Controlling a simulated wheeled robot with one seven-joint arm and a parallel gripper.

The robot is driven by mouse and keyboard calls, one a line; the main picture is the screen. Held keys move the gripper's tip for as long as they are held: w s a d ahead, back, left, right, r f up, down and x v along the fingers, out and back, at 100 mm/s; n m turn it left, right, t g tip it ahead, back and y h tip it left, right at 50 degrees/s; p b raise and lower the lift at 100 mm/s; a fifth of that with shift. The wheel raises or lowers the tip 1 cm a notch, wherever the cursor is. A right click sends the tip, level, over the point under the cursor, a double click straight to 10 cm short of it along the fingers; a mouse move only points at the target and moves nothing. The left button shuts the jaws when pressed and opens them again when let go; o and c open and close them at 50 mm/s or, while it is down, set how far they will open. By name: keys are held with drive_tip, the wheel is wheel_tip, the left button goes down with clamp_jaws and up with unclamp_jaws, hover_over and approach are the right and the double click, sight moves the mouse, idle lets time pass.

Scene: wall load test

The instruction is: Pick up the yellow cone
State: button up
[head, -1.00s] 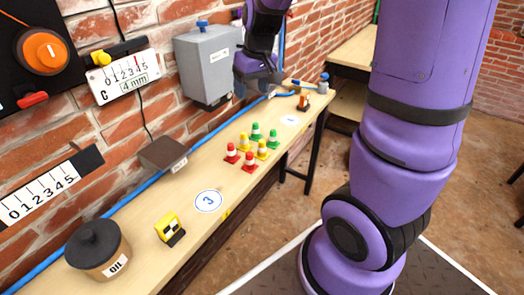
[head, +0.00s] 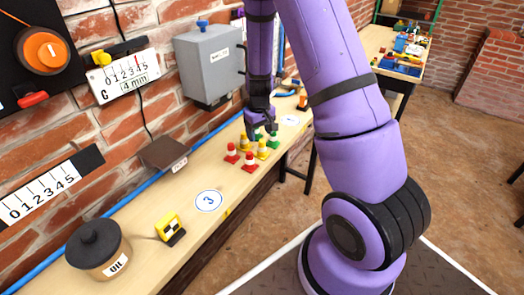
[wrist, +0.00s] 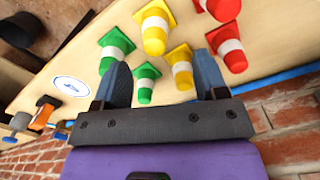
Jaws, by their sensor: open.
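Two yellow cones with white bands stand on the bench among green and red cones. In the head view the nearer yellow cone (head: 262,150) is in front of the other yellow cone (head: 244,142). In the wrist view one yellow cone (wrist: 180,68) shows between the fingers, toward the right finger; the other yellow cone (wrist: 154,28) lies beyond the fingertips. My gripper (head: 262,130) is open and empty over the far side of the cone group; it also shows in the wrist view (wrist: 161,64). Its height above the cones is hard to tell.
Green cones (head: 273,141) and red cones (head: 231,153) stand close around the yellow ones. A green cone (wrist: 145,84) also shows between the fingers. A grey box (head: 210,65) hangs on the brick wall behind.

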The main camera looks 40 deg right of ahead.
sight(262, 141)
drive_tip(key=f, duration=0.5)
drive_tip(key=shift+s+d+f, duration=0.15)
drive_tip(key=shift+s+d, duration=0.15)
drive_tip(key=shift+s, duration=0.05)
drive_tip(key=shift+f, duration=0.7)
drive_tip(key=c, duration=1)
